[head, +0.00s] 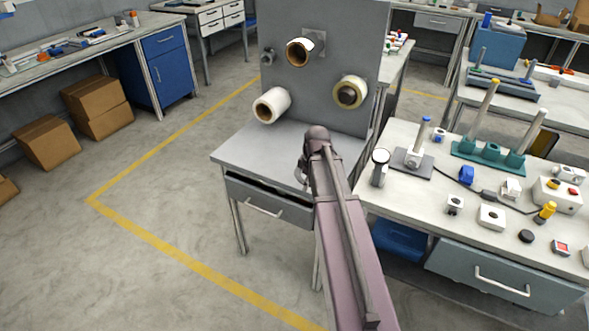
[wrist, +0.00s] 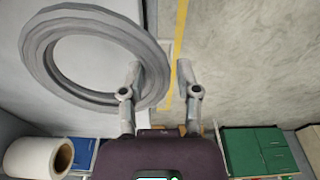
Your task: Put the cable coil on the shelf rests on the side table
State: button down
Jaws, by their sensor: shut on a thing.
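The cable coil (wrist: 36,55) is a grey ring that fills the upper left of the wrist view. My gripper (wrist: 160,75) is shut on its right rim, with one finger inside the ring and one outside. In the head view my arm covers most of my gripper, and I cannot make out the coil there. A green stand with upright pegs (head: 490,155) is on the white-topped table (head: 400,205) at the right; I cannot tell whether it is the shelf rests.
A grey table (head: 255,150) with an upright panel (head: 325,90) holding several film rolls is beside my arm. Its drawer (head: 265,203) is slightly open. Small parts and a cable crowd the right table. Cardboard boxes (head: 48,142) stand at the left. The floor (head: 150,255) between is clear.

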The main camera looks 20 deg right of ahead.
jog(key=w, duration=0.7)
jog(key=w+f+b, duration=0.1)
jog(key=w, duration=0.3)
jog(key=shift+d, duration=0.15)
jog(key=shift+w, duration=0.2)
jog(key=shift+w+f+b, duration=0.4)
jog(key=shift+w+f, duration=0.05)
jog(key=shift+f+b, duration=1.4)
jog(key=shift+c, duration=1.6)
grip_release()
jog(key=shift+r, duration=0.15)
